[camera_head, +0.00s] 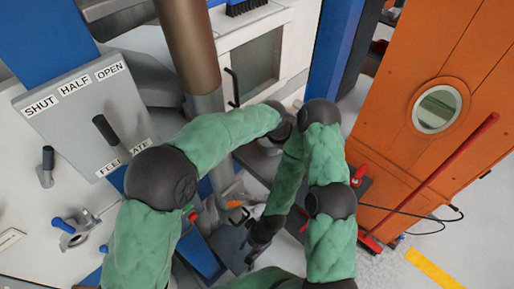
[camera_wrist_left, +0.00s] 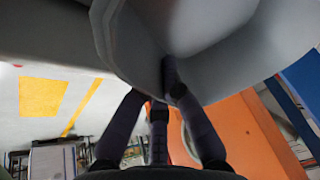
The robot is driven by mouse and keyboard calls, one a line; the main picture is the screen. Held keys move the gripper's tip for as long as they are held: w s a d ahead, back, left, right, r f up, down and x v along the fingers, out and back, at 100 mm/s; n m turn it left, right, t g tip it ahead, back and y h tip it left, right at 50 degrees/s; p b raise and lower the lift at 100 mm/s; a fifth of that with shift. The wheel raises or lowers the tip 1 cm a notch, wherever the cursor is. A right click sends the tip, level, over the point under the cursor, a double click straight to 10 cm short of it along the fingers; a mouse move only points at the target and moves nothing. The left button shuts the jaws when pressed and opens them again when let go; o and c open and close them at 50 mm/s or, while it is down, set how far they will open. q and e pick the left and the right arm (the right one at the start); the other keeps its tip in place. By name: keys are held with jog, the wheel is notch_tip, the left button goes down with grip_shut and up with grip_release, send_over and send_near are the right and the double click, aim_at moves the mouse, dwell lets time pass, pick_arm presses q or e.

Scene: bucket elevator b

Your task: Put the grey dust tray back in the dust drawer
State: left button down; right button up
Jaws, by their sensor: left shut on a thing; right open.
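In the left wrist view, the fingers of my left gripper (camera_wrist_left: 165,92) are shut on the edge of a large, smooth light-grey vessel (camera_wrist_left: 225,62) with a curved rim. It looks like the grey dust tray, but only part shows. In the head view the left hand is mostly hidden by my arms near the foot of the metal column, and the tray cannot be made out clearly. My right gripper (camera_head: 255,252) points down at the lower middle, open, with nothing seen between its fingers. I cannot pick out the dust drawer for sure.
A brown and grey column (camera_head: 190,45) stands behind my arms. A lever panel (camera_head: 85,110) marked SHUT, HALF, OPEN is at left. An orange door (camera_head: 410,150) with a round window and a red-handled broom (camera_head: 450,165) are at right.

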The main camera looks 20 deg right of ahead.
pick_arm(q)
jog(key=shift+w+d+f, duration=0.15)
jog(key=shift+w+f, duration=0.2)
jog(key=shift+f, duration=0.35)
notch_tip(320, 180, down, 10)
jog(key=b, duration=0.6)
jog(key=shift+r, duration=0.3)
pick_arm(e)
jog(key=f, duration=0.5)
jog(key=shift+w+a+f, duration=0.2)
jog(key=shift+w+f, duration=0.15)
jog(key=shift+f, duration=0.05)
pick_arm(q)
jog(key=shift+s, duration=0.1)
jog(key=shift+f, duration=0.2)
jog(key=c, duration=1.8)
grip_release()
jog(key=shift+f, duration=0.1)
jog(key=shift+o, duration=0.4)
pick_arm(e)
jog(key=shift+f, duration=0.15)
